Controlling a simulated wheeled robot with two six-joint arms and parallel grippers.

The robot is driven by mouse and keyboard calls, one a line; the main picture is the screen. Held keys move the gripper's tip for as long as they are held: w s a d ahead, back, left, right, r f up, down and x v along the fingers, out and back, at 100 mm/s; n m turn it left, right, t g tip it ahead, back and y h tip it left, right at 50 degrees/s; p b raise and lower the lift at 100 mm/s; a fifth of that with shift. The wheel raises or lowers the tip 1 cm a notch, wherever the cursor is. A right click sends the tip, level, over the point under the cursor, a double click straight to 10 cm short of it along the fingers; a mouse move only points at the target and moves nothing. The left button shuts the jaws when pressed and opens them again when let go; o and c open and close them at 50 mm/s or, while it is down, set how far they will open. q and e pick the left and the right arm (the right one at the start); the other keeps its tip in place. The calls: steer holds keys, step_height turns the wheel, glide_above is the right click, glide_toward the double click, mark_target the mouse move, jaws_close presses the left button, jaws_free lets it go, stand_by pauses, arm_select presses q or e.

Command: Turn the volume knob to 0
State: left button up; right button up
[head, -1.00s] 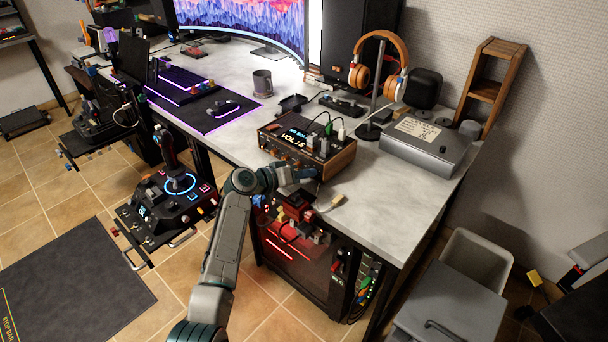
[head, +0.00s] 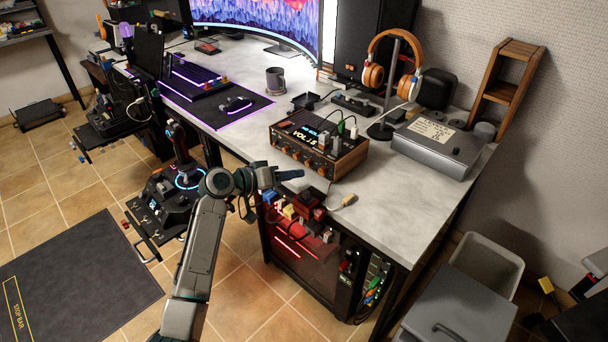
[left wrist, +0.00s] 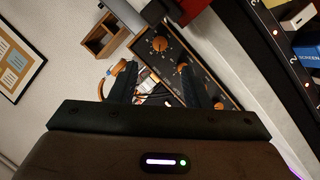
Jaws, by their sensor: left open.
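The audio box (head: 349,161), with wooden sides and a lit display (head: 309,136), stands at the desk's front edge in the head view. The display reads VOL and a number that looks like 18 or 15. Small orange-ringed knobs line its front; which one is the volume knob I cannot tell. My left gripper (head: 287,175) is open, just in front of and below the box's front panel, apart from the knobs. In the left wrist view its two dark fingers (left wrist: 154,80) reach toward the panel, with one orange-marked knob (left wrist: 160,44) beyond them. My right gripper is out of view.
Cables and plugs (head: 340,130) stand on top of the box. A grey metal case (head: 440,150) and a headphone stand (head: 389,95) are to its right. Small connectors (head: 305,208) sit below the desk edge, near my arm.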

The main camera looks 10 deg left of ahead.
arm_select(q)
steer(key=shift+v, duration=1.05)
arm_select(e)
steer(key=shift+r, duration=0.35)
